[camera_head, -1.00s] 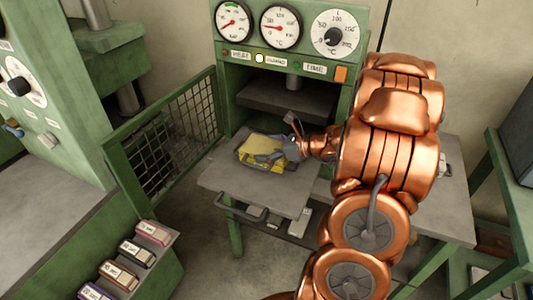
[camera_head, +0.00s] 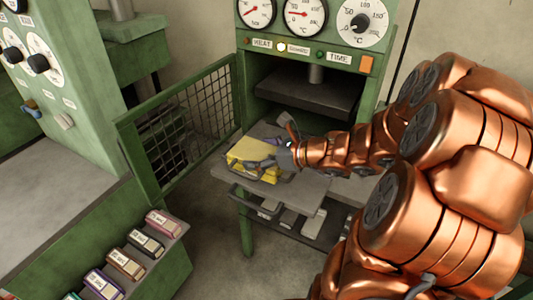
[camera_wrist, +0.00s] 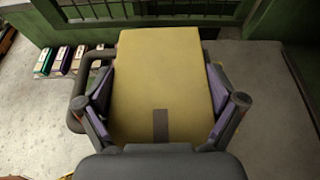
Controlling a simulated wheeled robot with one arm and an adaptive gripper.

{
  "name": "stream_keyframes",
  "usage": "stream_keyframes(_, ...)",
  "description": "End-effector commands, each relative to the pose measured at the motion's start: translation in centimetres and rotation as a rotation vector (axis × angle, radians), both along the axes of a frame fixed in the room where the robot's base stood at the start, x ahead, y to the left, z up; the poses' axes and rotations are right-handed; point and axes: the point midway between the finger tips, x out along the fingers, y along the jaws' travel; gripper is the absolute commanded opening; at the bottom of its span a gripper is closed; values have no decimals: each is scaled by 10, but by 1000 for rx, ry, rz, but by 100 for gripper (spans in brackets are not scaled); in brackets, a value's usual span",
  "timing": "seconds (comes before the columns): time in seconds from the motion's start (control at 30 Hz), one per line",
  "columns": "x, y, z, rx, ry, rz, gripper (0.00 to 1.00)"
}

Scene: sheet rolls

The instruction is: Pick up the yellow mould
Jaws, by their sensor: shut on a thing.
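The yellow mould (camera_head: 256,152) is a flat yellow block. In the head view it sits at the left end of the grey table plate in front of the green press. My gripper (camera_head: 262,163) reaches it from the right, at the end of my copper arm. In the wrist view the mould (camera_wrist: 160,85) fills the middle, and the fingers of my gripper (camera_wrist: 160,105) press on its left and right sides. A dark strip marks its near edge. Whether the mould touches the plate or is slightly above it, I cannot tell.
The green press (camera_head: 315,62) with dials and a dark platen stands behind the plate. A mesh guard (camera_head: 185,125) stands open to its left. A row of labelled coloured blocks (camera_head: 126,264) lies on a green ledge at lower left. Open floor lies between.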

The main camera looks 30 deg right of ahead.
Motion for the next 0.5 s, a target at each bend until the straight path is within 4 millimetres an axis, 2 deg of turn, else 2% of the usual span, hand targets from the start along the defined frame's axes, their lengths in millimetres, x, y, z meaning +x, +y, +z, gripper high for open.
stream_keyframes(0.5,-8,27,0,-2,-6,1,24)
